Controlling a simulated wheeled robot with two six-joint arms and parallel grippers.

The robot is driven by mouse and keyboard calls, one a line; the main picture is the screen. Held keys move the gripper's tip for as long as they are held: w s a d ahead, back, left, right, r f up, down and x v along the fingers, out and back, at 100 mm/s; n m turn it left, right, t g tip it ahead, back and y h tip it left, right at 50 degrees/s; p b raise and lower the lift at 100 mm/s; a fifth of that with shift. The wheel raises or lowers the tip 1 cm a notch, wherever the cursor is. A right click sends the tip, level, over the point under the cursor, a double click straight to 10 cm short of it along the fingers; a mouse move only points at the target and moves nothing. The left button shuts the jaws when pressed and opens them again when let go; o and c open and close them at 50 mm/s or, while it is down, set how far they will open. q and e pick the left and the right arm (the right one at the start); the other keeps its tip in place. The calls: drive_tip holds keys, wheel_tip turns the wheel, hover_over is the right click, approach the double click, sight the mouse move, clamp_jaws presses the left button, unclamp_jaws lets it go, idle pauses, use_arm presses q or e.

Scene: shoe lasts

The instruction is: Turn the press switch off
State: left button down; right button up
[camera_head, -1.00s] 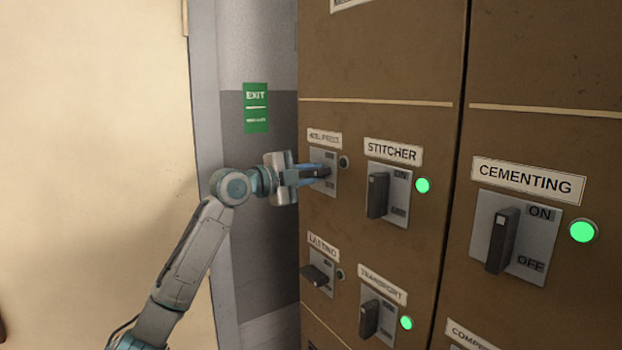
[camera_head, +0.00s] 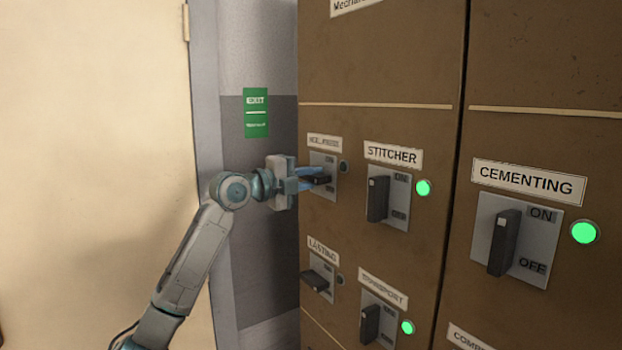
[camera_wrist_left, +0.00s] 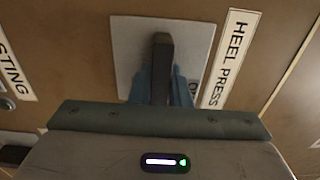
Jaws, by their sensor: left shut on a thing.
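The press switch is the unit under the "HEEL PRESS" label (camera_head: 325,143), which reads clearly in the wrist view (camera_wrist_left: 230,58). It has a grey plate (camera_head: 330,164) and a black handle (camera_head: 318,180). The handle sticks out sideways to the left, like the Lasting handle below. Its round lamp (camera_head: 344,167) is dark. My left gripper (camera_head: 316,177) is shut on the handle. In the left wrist view the handle (camera_wrist_left: 162,58) stands between the two blue fingers, in front of the grey plate (camera_wrist_left: 125,50). The fingers partly hide the plate's lettering. My right gripper is out of view.
To the right, the Stitcher switch (camera_head: 378,198) and Cementing switch (camera_head: 504,243) have green lamps. Below are the Lasting switch (camera_head: 315,281), lamp dark, and the Transport switch (camera_head: 370,324), lamp green. A green exit sign (camera_head: 256,112) hangs on the wall behind.

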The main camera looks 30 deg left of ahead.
use_arm(q)
drive_tip(key=c, duration=1.4)
unclamp_jaws()
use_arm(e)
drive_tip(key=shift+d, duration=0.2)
use_arm(q)
drive_tip(key=shift+o, duration=0.2)
drive_tip(key=shift+s, duration=0.1)
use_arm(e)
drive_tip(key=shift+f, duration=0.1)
